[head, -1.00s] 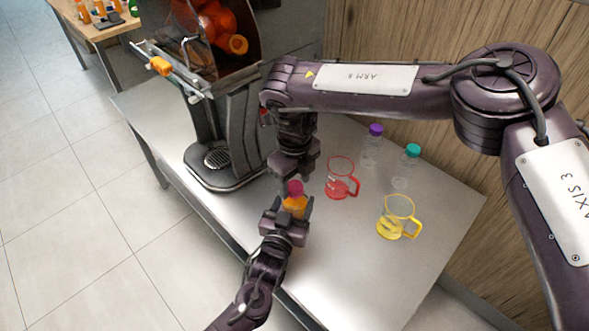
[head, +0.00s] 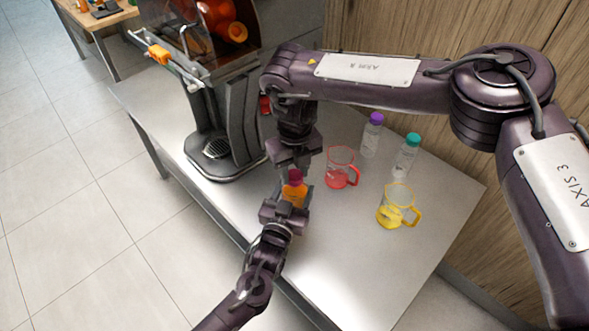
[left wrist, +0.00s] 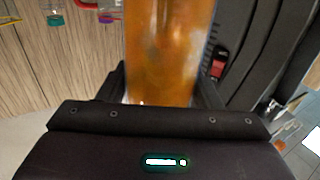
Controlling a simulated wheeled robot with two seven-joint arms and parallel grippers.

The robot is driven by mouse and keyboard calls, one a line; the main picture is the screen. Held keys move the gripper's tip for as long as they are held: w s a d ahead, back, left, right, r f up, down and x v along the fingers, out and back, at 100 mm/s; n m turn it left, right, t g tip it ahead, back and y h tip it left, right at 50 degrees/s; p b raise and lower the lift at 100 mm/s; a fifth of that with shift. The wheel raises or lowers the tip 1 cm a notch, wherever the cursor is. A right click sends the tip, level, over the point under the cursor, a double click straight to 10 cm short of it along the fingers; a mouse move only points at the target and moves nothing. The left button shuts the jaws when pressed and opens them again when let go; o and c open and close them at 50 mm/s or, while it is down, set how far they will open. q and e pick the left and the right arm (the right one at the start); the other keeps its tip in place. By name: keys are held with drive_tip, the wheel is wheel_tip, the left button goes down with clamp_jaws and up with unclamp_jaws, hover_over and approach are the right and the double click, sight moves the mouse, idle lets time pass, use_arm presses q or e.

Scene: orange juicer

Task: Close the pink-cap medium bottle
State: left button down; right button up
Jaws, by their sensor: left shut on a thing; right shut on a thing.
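The medium bottle (head: 294,194) holds orange juice and has a pink cap (head: 295,175) at its top. My left gripper (head: 290,200) is shut on the bottle's body, coming from the front edge of the table. The left wrist view shows the orange bottle (left wrist: 168,50) close up between the fingers. My right gripper (head: 295,169) comes from above and is shut on the pink cap. Its fingertips are partly hidden, and I cannot tell whether the cap is fully seated.
A black juicer (head: 226,125) stands left on the metal table (head: 345,255). A red jug (head: 341,170) and a yellow jug (head: 396,208) stand to the right. Behind are a purple-cap bottle (head: 371,138) and a teal-cap bottle (head: 406,157). The table's front right is clear.

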drive_tip(key=m, duration=0.5)
drive_tip(key=shift+f, duration=0.1)
drive_tip(key=m, duration=0.6)
drive_tip(key=o, duration=1.1)
drive_tip(key=shift+r, duration=2.35)
drive_tip(key=shift+c, duration=0.5)
